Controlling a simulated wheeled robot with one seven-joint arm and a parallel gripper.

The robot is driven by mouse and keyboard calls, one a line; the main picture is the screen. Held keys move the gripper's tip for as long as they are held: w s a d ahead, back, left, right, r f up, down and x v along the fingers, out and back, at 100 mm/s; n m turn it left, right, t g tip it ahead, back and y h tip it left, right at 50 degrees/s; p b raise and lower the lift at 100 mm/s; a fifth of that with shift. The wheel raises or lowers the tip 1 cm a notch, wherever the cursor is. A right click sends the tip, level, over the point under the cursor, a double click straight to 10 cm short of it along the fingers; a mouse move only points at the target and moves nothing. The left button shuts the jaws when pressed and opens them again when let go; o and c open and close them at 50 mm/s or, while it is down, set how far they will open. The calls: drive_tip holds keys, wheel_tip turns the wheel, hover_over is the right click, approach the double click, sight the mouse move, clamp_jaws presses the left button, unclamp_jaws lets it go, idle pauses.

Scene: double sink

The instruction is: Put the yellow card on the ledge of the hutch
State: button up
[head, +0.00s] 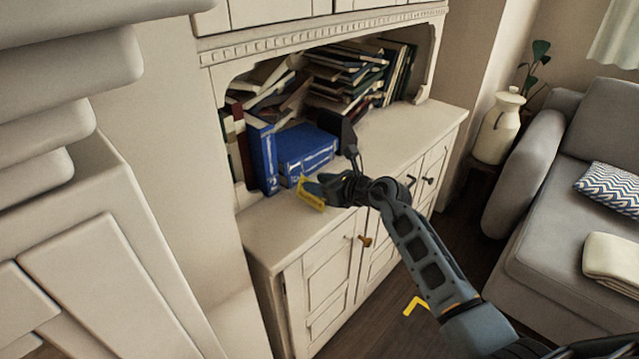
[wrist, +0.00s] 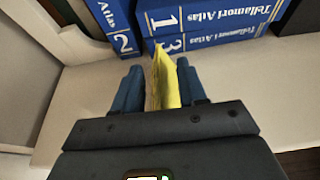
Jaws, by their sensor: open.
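The yellow card (head: 310,196) stands tilted at the front of the blue books on the ledge of the hutch (head: 276,228). In the wrist view the card (wrist: 163,80) rises between my two fingers, with a gap visible beside it. My gripper (head: 322,187) is open around the card, just above the ledge. It also shows in the wrist view (wrist: 160,88). I cannot tell whether the card's lower edge touches the ledge, since the gripper body hides it.
Blue atlas books (head: 305,148) stand and lie close behind the card. More books (head: 350,75) lean in the hutch opening. The ledge is clear to the right (head: 405,130). A cream jug (head: 497,125) and a grey sofa (head: 565,240) are at the right.

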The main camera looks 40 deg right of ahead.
drive_tip(key=v, duration=1.2)
drive_tip(key=s+a+r+m+t+y, duration=0.1)
drive_tip(key=s+a+r+m+t, duration=0.2)
drive_tip(key=a, duration=0.5)
drive_tip(key=s+a+r+m+t+y, duration=0.1)
drive_tip(key=s+a+m, duration=0.2)
drive_tip(key=a+m, duration=0.35)
drive_tip(key=s+a+r+m+t+y, duration=0.1)
drive_tip(key=s+a+r+m+t, duration=0.15)
drive_tip(key=a, duration=0.75)
drive_tip(key=s+f+m+g+h, duration=0.1)
drive_tip(key=s+m+g+h, duration=0.2)
drive_tip(key=s+m, duration=2.1)
drive_tip(key=shift+s+a+g, duration=0.3)
drive_tip(key=shift+s+g, duration=1.05)
drive_tip(key=shift+s, duration=0.1)
drive_tip(key=shift+f, duration=0.15)
